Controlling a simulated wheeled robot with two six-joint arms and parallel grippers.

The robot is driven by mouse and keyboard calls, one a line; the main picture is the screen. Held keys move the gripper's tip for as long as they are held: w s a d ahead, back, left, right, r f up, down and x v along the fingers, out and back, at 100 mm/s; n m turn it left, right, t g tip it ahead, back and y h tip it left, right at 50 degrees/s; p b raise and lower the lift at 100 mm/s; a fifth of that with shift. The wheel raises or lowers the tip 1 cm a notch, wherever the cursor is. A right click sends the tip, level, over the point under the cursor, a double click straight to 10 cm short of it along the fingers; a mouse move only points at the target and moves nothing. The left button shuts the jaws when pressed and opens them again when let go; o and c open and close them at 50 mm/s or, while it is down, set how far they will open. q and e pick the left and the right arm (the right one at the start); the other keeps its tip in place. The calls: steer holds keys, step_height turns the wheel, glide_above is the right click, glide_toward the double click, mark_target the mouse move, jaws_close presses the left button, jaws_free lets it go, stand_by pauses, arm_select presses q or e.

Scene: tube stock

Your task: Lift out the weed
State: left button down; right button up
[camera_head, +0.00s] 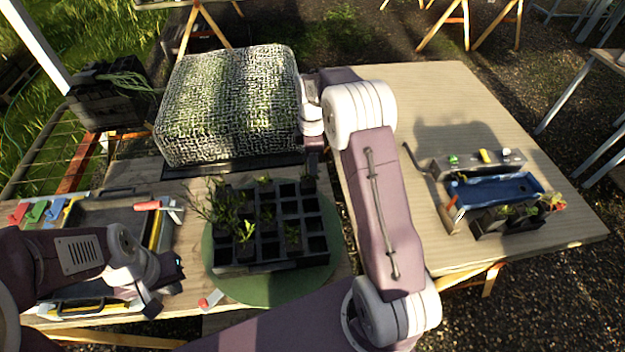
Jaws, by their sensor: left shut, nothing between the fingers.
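A black cell tray (262,268) stands on a round green mat (275,290). Several cells hold green plants: a tall feathery one (205,203) at the left edge, a leafy one (245,233) left of centre, and smaller sprigs. I cannot tell for certain which is the weed. My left gripper (166,287) is shut and empty, left of the tray. My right gripper (314,160) points down by the tray's far right corner, close above a dark cell or pot (308,185); its fingers are mostly hidden, so its hold is unclear.
A large mesh-covered block (228,105) stands behind the tray. A toolbox tray (95,213) with coloured tags and a red-handled tool (150,205) lies left. On the right table (455,100) are a blue tray (490,190) and dark pots (505,217); that table's far part is clear.

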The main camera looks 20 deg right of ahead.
steer(key=f, duration=0.2)
steer(key=s+f, duration=0.1)
steer(key=shift+d+f+p, duration=0.1)
steer(key=shift+f+p, duration=0.25)
steer(key=shift+p, duration=0.05)
steer(key=shift+f, duration=0.35)
steer(key=shift+w+f, duration=0.25)
steer(key=shift+s+r, duration=0.15)
jaws_close()
step_height(320, 180, up, 10)
steer(key=shift+f, duration=0.1)
